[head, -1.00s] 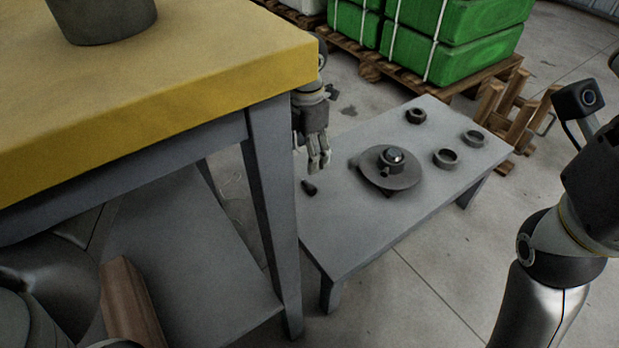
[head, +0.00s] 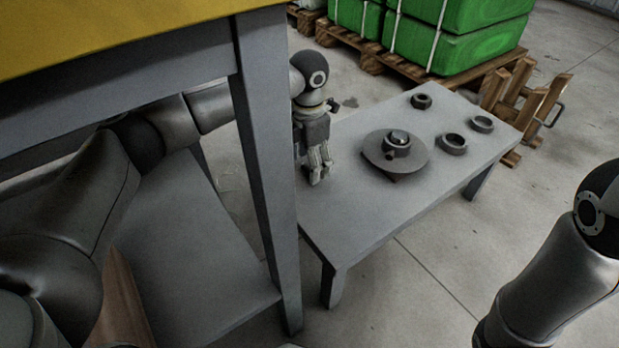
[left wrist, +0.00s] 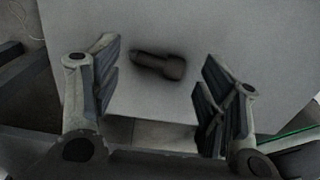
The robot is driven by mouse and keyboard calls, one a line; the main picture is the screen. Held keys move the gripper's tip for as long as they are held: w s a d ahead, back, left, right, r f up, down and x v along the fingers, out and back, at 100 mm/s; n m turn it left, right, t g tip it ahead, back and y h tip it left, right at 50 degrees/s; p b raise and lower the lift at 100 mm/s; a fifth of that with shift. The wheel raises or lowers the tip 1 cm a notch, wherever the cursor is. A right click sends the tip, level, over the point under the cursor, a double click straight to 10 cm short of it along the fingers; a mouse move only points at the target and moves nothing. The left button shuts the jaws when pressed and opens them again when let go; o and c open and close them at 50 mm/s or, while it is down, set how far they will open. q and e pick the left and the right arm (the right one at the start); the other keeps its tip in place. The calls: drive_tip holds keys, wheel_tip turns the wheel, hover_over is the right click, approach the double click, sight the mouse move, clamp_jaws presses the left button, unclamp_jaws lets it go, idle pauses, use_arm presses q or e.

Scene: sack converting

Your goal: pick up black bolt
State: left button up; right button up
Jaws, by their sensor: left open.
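The black bolt (left wrist: 160,66) lies on its side on the low grey table (head: 350,222). In the left wrist view it sits between the two open fingers and a little beyond them, apart from both. In the head view my left gripper (head: 320,178) hangs fingers down over the table's near left end, and the bolt is hidden there. My left gripper (left wrist: 160,95) is open and empty. On the right side of the head view only part of my right arm shows, without its gripper.
A round dark fixture (head: 394,155) stands mid-table, with several rings, such as one ring (head: 453,144), beyond it. The yellow-topped bench (head: 100,35) and its leg (head: 262,160) stand close at left. Green containers (head: 455,40) on pallets stand behind.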

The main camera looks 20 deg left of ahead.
use_arm(q)
drive_tip(key=shift+f, duration=0.4)
drive_tip(key=c, duration=1.1)
drive_tip(key=shift+r, duration=0.15)
